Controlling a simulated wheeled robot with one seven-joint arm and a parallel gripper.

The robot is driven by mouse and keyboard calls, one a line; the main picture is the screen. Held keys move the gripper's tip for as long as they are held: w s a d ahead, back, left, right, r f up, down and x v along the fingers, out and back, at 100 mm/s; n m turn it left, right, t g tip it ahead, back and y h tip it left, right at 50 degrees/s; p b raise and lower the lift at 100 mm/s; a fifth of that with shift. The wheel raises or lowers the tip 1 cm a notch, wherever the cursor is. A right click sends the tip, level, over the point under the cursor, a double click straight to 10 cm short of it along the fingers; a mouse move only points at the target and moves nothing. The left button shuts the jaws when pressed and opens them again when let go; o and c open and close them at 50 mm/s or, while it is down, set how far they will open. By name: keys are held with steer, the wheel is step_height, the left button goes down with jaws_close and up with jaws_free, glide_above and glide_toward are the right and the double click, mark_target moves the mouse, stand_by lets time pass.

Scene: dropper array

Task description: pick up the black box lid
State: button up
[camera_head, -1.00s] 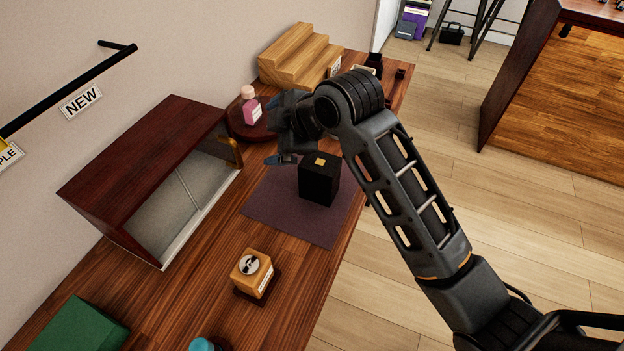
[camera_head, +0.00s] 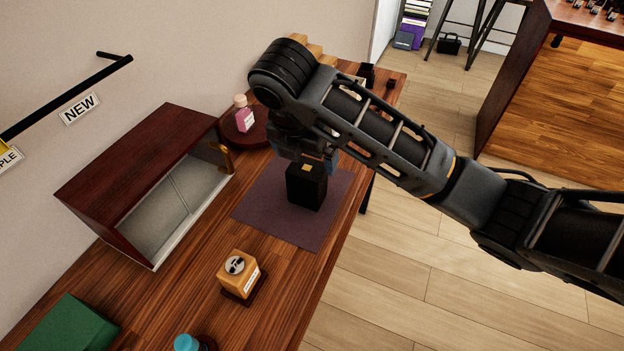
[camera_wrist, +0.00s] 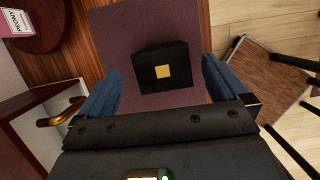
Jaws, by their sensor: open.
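The black box (camera_head: 306,190) stands upright on a dark purple mat (camera_head: 272,217) on the wooden counter. Its black lid (camera_head: 314,171) has a small gold square on top. In the wrist view the lid (camera_wrist: 151,62) lies between and just ahead of my two blue fingers, with the gold square facing the camera. My gripper (camera_head: 306,160) is open and empty, pointing down at the lid from just behind it in the head view. The arm hides part of the gripper. I cannot tell the exact gap between fingertips and lid.
A dark red open-fronted case (camera_head: 128,175) stands left of the mat. A pink bottle (camera_head: 244,118) sits on a round stand behind. A wooden block with a dial (camera_head: 238,269) is in front. The mat around the box is clear.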

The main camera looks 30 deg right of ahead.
mark_target(306, 168)
steer(key=shift+s+a+f, duration=0.3)
steer(key=shift+f, duration=0.05)
steer(key=shift+f+b, duration=0.3)
steer(key=shift+b+x, duration=0.45)
steer(key=shift+x, duration=0.45)
steer(key=b+x, duration=0.4)
steer(key=x, duration=0.1)
steer(key=shift+s+a+f, duration=0.1)
steer(key=shift+s+f, duration=0.05)
steer(key=shift+c, duration=0.3)
steer(key=c, duration=0.9)
